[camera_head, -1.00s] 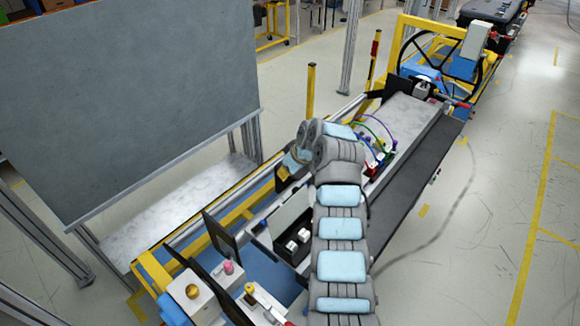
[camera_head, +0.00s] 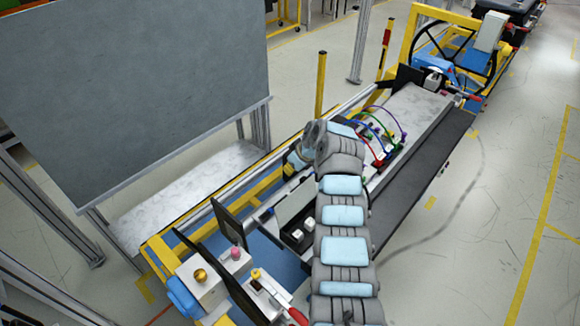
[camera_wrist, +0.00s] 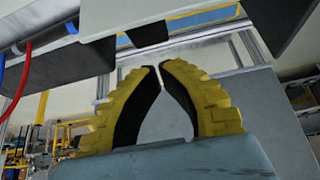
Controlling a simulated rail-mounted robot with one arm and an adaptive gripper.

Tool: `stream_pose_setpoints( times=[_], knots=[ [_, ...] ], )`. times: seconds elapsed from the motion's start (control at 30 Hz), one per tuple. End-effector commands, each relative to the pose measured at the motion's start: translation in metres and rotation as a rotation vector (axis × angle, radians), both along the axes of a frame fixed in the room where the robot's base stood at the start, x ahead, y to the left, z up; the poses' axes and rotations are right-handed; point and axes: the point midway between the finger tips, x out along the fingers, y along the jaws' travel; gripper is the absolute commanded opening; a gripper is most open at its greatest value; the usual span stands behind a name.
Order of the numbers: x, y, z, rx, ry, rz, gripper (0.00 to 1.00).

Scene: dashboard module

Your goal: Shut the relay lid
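My gripper (camera_wrist: 158,68) shows in the wrist view with two yellow and black fingers. In the head view my gripper (camera_head: 293,162) is small and partly hidden behind my wrist, above the line's rail side. A black box with white blocks (camera_head: 297,235) lies left of my arm, with a pale upright panel (camera_head: 294,203) behind it that may be the relay lid; I cannot tell for sure. A dark piece with a tab (camera_wrist: 150,30) hangs beyond the fingertips in the wrist view, apart from them.
Red, green and blue cables (camera_head: 385,135) arch just right of my wrist. Dark upright panels (camera_head: 229,225) and a box with a pink knob (camera_head: 236,254) stand at lower left. A large grey board (camera_head: 140,80) fills the left. Open floor lies at right.

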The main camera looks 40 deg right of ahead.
Motion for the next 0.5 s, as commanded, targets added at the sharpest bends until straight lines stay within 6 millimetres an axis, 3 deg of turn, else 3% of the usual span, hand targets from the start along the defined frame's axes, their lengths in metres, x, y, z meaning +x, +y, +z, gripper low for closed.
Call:
stream_pose_setpoints(
  times=[0.5],
  knots=[
    [-0.028, -0.004, 0.006, -0.002, -0.001, -0.001, 0.0]
  ],
)
